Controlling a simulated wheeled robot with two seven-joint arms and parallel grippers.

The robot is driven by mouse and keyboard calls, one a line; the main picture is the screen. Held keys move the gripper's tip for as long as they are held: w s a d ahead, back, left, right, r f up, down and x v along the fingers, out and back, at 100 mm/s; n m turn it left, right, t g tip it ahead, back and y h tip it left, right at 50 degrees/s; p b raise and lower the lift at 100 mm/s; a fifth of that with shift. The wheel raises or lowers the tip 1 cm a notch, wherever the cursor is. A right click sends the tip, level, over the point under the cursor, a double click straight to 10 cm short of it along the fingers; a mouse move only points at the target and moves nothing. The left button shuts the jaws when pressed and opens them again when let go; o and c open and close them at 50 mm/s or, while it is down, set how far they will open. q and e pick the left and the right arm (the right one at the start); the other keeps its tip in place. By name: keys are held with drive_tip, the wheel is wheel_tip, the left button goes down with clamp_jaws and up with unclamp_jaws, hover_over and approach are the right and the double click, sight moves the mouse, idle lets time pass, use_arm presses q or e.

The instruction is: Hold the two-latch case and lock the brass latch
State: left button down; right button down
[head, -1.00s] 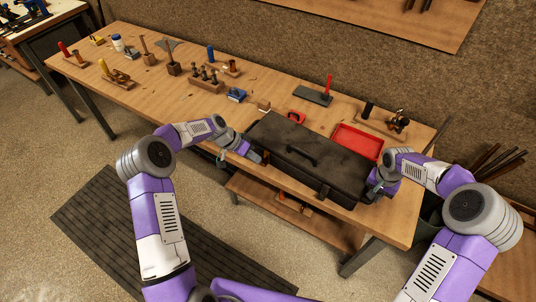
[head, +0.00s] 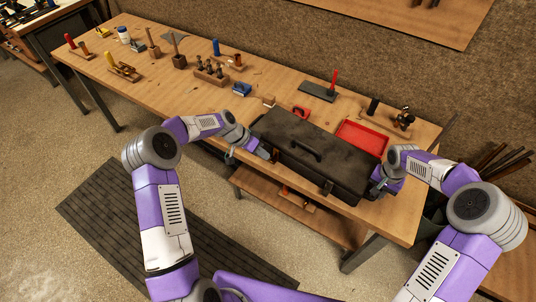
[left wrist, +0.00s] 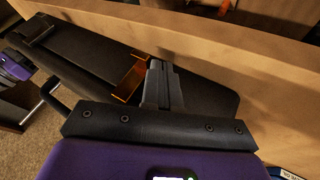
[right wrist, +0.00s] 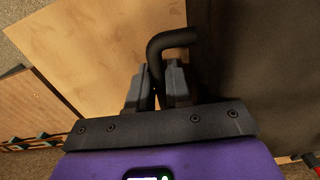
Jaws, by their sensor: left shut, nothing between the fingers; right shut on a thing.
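The two-latch case (head: 330,150) is a long black box lying at the front edge of the workbench, with a carrying handle on top. Its brass latch (left wrist: 131,82) shows orange-gold on the case front in the left wrist view. The second, dark latch (left wrist: 36,29) is farther along the same face. My left gripper (left wrist: 158,66) is shut and empty, its fingertips right beside the brass latch; I cannot tell whether they touch it. In the head view that gripper (head: 270,156) hides the latch. My right gripper (right wrist: 158,88) is shut on the black end handle (right wrist: 174,40).
The workbench (head: 200,105) carries a red tray (head: 361,138) just behind the case. A grey plate with a red-handled tool (head: 332,85), a blue block (head: 242,89) and several wooden tool stands are farther back. A lower shelf (head: 300,208) sits below the bench top.

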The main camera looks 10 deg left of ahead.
use_arm(q)
drive_tip(key=a, duration=0.1)
drive_tip(key=w+a, duration=0.1)
drive_tip(key=a, duration=0.1)
drive_tip(key=shift+w+a, duration=0.15)
drive_tip(key=v, duration=0.9)
drive_tip(key=shift+a+r, duration=0.15)
drive_tip(key=shift+r, duration=0.2)
use_arm(e)
drive_tip(key=c, duration=1)
unclamp_jaws()
drive_tip(key=shift+o, duration=0.2)
